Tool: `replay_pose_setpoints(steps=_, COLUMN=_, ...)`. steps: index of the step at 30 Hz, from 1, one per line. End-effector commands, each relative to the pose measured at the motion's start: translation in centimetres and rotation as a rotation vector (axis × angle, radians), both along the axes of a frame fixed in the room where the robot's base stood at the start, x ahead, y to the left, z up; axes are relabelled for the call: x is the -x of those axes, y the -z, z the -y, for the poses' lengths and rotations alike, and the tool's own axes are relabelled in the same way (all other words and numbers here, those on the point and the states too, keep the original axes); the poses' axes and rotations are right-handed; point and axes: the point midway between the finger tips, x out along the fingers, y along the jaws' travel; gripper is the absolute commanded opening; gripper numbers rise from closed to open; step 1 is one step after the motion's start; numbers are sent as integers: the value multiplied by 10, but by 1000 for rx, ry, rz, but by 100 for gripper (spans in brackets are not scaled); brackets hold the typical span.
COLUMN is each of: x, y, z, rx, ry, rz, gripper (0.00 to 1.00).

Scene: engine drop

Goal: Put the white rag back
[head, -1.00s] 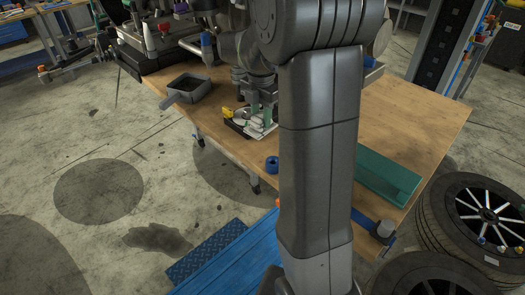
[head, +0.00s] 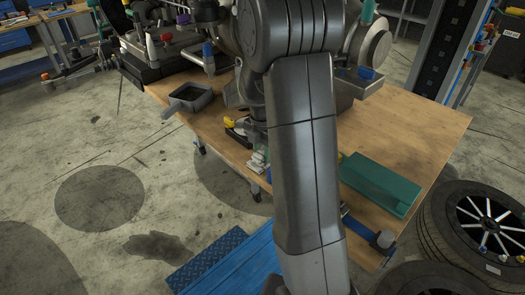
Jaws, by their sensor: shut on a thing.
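The white rag (head: 258,160) shows as a small pale bundle near the front edge of the wooden workbench, just left of my upright arm link. My gripper (head: 262,151) points down at it and is shut on it. My arm hides the right side of the gripper and rag, so I cannot tell whether the rag touches the bench top. A dark tray with a yellow item (head: 236,126) lies just behind and left of the rag.
A grey square pan (head: 190,98) sits to the left on the workbench (head: 415,120). The bench's right part is clear.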

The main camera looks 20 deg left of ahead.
Motion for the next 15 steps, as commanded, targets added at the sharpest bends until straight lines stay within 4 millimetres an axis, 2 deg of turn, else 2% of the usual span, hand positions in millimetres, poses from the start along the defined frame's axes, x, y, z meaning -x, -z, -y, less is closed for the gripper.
replay_pose_setpoints(steps=7, x=0, y=6, z=0, rx=0, ry=0, rz=0, gripper=6)
replay_pose_setpoints(steps=8, x=0, y=4, z=0, rx=0, ry=0, rz=0, gripper=34)
replay_pose_setpoints(steps=10, x=0, y=4, z=0, rx=0, ry=0, rz=0, gripper=48)
replay_pose_setpoints(steps=15, x=0, y=4, z=0, rx=0, ry=0, rz=0, gripper=50)
